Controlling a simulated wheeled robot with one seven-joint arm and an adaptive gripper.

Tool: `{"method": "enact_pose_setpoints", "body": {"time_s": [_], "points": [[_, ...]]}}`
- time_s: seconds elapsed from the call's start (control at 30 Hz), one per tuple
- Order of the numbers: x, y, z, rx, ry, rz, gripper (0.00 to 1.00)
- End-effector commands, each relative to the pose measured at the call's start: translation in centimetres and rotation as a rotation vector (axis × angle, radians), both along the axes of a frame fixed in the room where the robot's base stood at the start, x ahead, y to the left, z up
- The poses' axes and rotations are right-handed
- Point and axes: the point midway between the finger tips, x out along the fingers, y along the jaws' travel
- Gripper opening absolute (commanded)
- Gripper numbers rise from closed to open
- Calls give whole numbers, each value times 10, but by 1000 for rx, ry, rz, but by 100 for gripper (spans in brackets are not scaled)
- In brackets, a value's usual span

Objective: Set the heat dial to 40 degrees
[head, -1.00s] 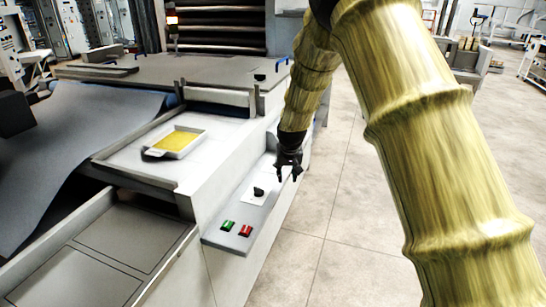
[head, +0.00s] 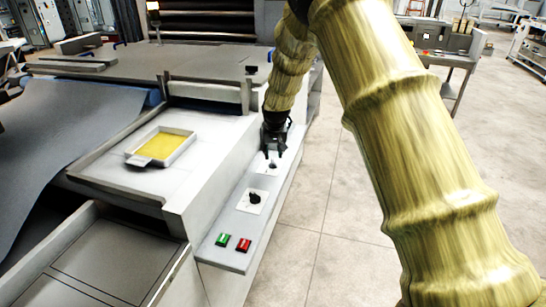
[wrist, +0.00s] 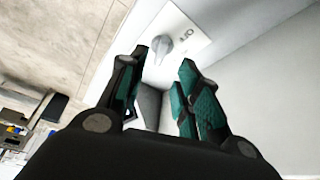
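My gripper (head: 272,156) hangs over the far end of the machine's side control ledge, fingers pointing down. In the wrist view my gripper (wrist: 165,58) is open and empty. A grey knob (wrist: 160,46) on a white plate shows just beyond and between the fingertips, apart from them. In the head view that far knob (head: 272,166) is small and partly hidden by the fingers. A black knob (head: 254,198) sits on a nearer white plate.
A green button (head: 222,240) and a red button (head: 243,245) are at the ledge's near end. A tray with yellow contents (head: 172,134) lies on the machine's top. The machine's raised white side (head: 212,165) borders the ledge. Open floor (head: 330,235) lies to the right.

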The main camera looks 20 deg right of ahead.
Motion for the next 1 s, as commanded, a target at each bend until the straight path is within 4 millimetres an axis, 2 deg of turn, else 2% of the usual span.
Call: {"method": "enact_pose_setpoints", "body": {"time_s": [0.13, 0.43, 0.9, 0.93, 1.0], "points": [[8, -3, -19, 0, 4, -1, 33], [19, -6, -46, 1, 2, -3, 33], [22, -7, -54, 0, 1, -2, 33], [22, -7, -54, 0, 1, -2, 31], [22, -7, -54, 0, 2, -2, 18]]}}
